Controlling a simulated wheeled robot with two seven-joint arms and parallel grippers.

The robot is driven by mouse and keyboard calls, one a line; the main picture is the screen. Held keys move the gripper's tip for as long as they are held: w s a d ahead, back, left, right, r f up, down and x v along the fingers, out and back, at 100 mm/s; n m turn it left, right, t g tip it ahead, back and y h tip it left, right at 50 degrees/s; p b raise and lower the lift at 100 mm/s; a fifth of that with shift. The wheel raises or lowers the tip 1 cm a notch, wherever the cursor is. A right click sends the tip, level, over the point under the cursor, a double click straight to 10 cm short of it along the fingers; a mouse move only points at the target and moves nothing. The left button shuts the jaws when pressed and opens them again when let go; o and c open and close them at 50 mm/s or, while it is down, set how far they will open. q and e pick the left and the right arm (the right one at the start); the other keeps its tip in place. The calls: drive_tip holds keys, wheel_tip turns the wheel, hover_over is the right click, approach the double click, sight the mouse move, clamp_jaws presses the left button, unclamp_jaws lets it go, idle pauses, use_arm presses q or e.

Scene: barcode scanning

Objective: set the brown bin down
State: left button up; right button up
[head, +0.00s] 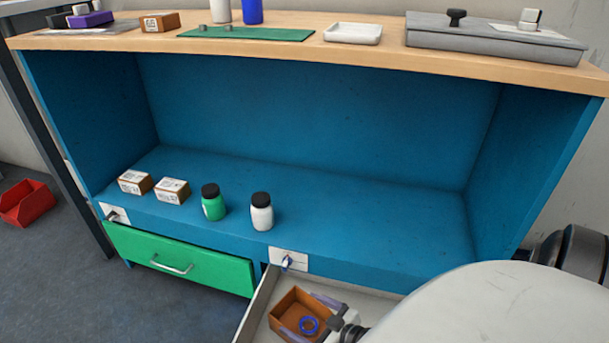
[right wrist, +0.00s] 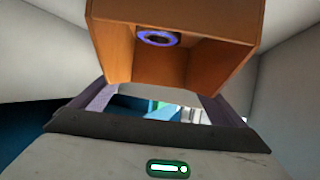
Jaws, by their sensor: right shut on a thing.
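The brown bin (head: 284,313) is in the open drawer (head: 256,306) at the bottom of the head view, with a blue ring (head: 309,325) inside it. My right gripper (head: 328,312) is at the bin's right side and shut on it. In the right wrist view the bin (right wrist: 190,62) fills the upper middle, with the blue ring (right wrist: 158,38) in it and the fingers reaching toward its near wall. I cannot tell whether the bin touches the drawer floor. My left gripper is not in view.
A closed green drawer (head: 180,258) is left of the open one. On the blue shelf stand two boxes (head: 172,190), a green jar (head: 213,203) and a white jar (head: 262,212). A red bin (head: 27,203) is on the floor. The shelf's right half is clear.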

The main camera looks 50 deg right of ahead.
drive_tip(key=o, duration=1.3)
drive_tip(key=shift+f, duration=0.15)
drive_tip(key=shift+c, duration=0.2)
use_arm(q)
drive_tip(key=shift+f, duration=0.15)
use_arm(e)
drive_tip(key=p+v, duration=0.2)
drive_tip(key=v, duration=0.1)
drive_tip(key=shift+r, duration=0.3)
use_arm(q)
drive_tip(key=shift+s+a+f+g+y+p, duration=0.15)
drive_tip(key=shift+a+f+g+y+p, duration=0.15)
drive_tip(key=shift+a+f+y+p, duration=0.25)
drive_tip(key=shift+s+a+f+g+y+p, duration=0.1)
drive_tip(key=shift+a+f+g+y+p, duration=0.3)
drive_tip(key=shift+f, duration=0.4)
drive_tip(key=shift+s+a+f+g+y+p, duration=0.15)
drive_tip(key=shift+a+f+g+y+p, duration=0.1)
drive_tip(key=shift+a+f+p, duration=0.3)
use_arm(e)
drive_tip(key=v, duration=0.9)
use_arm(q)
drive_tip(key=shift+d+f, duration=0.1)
use_arm(e)
drive_tip(key=shift+f, duration=0.1)
